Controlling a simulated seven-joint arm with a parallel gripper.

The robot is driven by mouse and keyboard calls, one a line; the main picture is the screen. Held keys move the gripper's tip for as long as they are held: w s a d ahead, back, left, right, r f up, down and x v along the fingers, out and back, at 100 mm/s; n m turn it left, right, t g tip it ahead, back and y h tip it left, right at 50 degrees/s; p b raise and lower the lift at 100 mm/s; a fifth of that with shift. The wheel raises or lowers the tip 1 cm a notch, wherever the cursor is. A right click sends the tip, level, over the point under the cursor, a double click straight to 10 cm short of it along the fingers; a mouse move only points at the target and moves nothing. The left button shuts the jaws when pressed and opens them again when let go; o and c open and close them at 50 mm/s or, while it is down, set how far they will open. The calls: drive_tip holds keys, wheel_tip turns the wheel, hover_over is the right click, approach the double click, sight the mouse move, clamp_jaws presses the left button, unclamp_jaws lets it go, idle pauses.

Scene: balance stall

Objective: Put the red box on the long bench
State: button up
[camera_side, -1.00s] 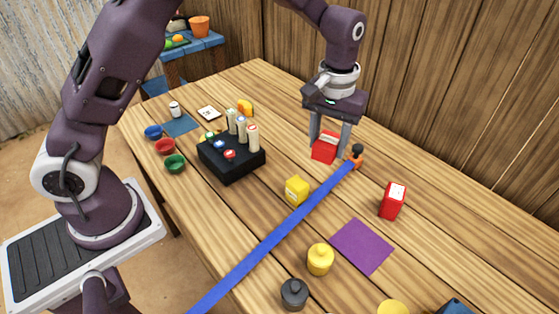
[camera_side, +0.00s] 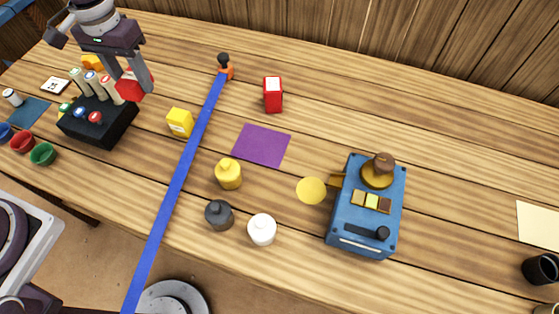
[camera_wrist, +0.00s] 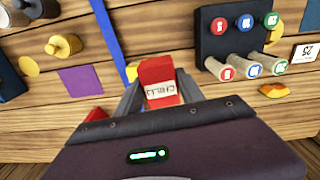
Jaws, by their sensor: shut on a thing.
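My gripper (camera_side: 133,78) is shut on a red box (camera_side: 131,90), near the black rack at the left of the side view. In the wrist view the held red box (camera_wrist: 158,75) sits between the fingers, with a white lettered label towards the camera. It appears raised above the wood. The long wooden bench (camera_side: 440,130) runs across the side view. A second red box (camera_side: 273,98) with a white top stands on it, right of the blue strap.
A blue strap (camera_side: 185,165) crosses the bench from a small orange-based post (camera_side: 226,70). The black rack (camera_side: 98,125) holds pale cylinders. A yellow box (camera_side: 180,122), purple mat (camera_side: 262,145), several weights and a blue scale (camera_side: 365,215) stand around. The back right is clear.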

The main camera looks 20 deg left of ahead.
drive_tip(key=w+d+n, duration=0.2)
drive_tip(key=w+d, duration=0.2)
drive_tip(key=d, duration=0.3)
drive_tip(key=n, duration=0.7)
hover_over(291, 167)
wheel_tip(291, 167, down, 5)
wheel_tip(291, 167, down, 9)
drive_tip(key=shift+f, duration=0.1)
drive_tip(key=shift+f, duration=0.1)
drive_tip(key=o, duration=1.4)
drive_tip(key=shift+f, duration=0.1)
